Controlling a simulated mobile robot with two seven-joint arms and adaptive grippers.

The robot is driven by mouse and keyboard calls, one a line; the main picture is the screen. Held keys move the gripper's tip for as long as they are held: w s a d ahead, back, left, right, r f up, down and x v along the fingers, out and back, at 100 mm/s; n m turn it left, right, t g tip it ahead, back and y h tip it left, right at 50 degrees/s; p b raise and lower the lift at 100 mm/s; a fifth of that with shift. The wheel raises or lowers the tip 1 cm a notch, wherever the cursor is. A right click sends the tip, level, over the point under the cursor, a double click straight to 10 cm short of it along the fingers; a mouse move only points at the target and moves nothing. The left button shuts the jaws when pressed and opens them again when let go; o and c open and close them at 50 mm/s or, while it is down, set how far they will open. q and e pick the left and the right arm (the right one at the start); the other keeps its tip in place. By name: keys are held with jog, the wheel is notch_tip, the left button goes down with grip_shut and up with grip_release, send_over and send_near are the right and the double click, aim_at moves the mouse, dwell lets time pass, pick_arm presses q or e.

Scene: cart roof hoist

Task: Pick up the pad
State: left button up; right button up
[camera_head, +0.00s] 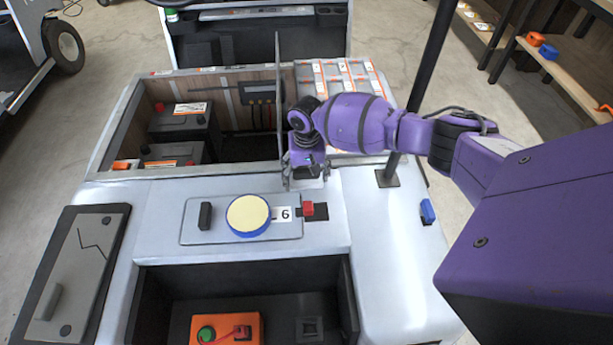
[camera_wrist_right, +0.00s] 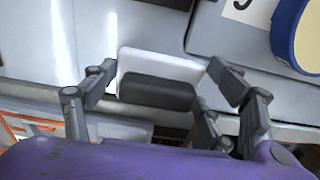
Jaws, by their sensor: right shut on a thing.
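My right gripper (camera_head: 306,180) is above the back edge of the white cart top, fingers pointing down. In the right wrist view its fingers (camera_wrist_right: 160,82) are shut on the pad (camera_wrist_right: 156,90), a block with a dark part and a white part. In the head view the pad is mostly hidden by the gripper. I cannot tell whether it touches the surface below. My left gripper is not in view.
A cream disc with a blue rim (camera_head: 249,215) sits on a grey plate (camera_head: 190,236) on the cart (camera_head: 375,240). A red block (camera_head: 307,208) is nearby. A dark post (camera_head: 428,60) stands right. An orange box (camera_head: 226,328) is in front.

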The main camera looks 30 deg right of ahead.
aim_at(306, 174)
jog(key=shift+r, duration=0.45)
notch_tip(306, 174, up, 3)
jog(key=shift+a+f+p, duration=0.15)
jog(key=shift+p, duration=0.25)
pick_arm(q)
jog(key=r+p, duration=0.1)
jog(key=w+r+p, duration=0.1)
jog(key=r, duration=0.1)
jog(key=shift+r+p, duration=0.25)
jog(key=shift+p, duration=0.05)
pick_arm(e)
jog(key=s+a+r, duration=0.9)
jog(key=a, duration=0.1)
jog(key=shift+s+a+r, duration=0.1)
jog(key=o, duration=0.4)
jog(key=shift+c, duration=1.4)
